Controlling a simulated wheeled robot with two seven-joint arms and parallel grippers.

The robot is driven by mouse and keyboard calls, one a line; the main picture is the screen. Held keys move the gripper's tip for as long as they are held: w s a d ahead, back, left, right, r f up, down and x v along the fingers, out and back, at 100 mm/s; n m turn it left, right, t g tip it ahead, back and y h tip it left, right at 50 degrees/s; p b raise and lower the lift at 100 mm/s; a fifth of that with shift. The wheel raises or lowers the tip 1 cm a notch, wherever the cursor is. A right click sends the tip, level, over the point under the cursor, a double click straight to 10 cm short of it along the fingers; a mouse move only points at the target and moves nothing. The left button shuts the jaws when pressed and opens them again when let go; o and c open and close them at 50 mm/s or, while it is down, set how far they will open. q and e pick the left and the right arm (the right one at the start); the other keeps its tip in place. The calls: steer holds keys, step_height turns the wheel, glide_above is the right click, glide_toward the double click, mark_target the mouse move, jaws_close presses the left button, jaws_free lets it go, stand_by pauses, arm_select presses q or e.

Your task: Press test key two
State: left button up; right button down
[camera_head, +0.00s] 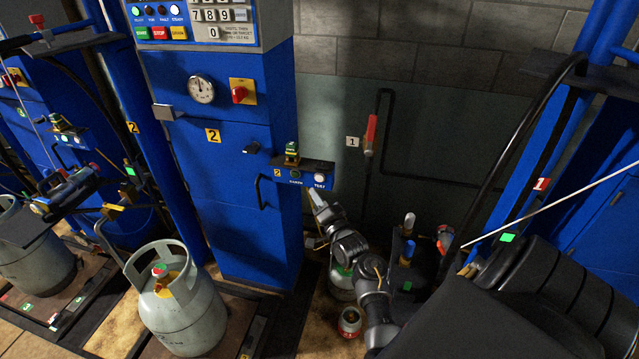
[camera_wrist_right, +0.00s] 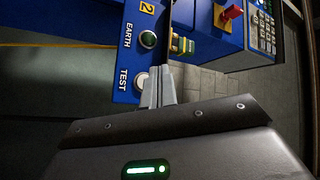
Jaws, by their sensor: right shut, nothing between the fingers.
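The test key of station two is a round white button (camera_head: 320,177) labelled TEST on a small blue shelf panel marked 2. It also shows in the right wrist view (camera_wrist_right: 141,81), partly beside my fingers. A green EARTH lamp or button (camera_wrist_right: 148,39) sits on the same panel. My right gripper (camera_head: 314,193) is shut and empty, its fingertips just below the panel in the head view. In the right wrist view the gripper tips (camera_wrist_right: 160,78) appear right beside the white key; I cannot tell whether they touch it. My left gripper is not in view.
The blue cabinet (camera_head: 230,220) of station two stands left of the panel, with a gauge (camera_head: 201,89) and a red switch (camera_head: 240,93). A grey gas cylinder (camera_head: 175,300) stands in front. A red-handled pipe (camera_head: 371,134) runs on the wall at right.

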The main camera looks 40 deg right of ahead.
mark_target(319, 178)
steer(key=w+d, duration=0.1)
steer(key=w+d+b, duration=0.1)
steer(key=d, duration=0.1)
steer(key=shift+w+d, duration=0.1)
steer(key=shift+d, duration=0.1)
stand_by(2.1)
steer(key=shift+w+d, duration=0.2)
steer(key=shift+d, duration=0.05)
steer(key=shift+w+d+r, duration=0.1)
steer(key=shift+w+d, duration=0.1)
steer(key=shift+d, duration=0.1)
stand_by(0.7)
stand_by(0.3)
steer(key=shift+s+a+p, duration=0.5)
steer(key=shift+a, duration=0.15)
steer(key=shift+a, duration=0.1)
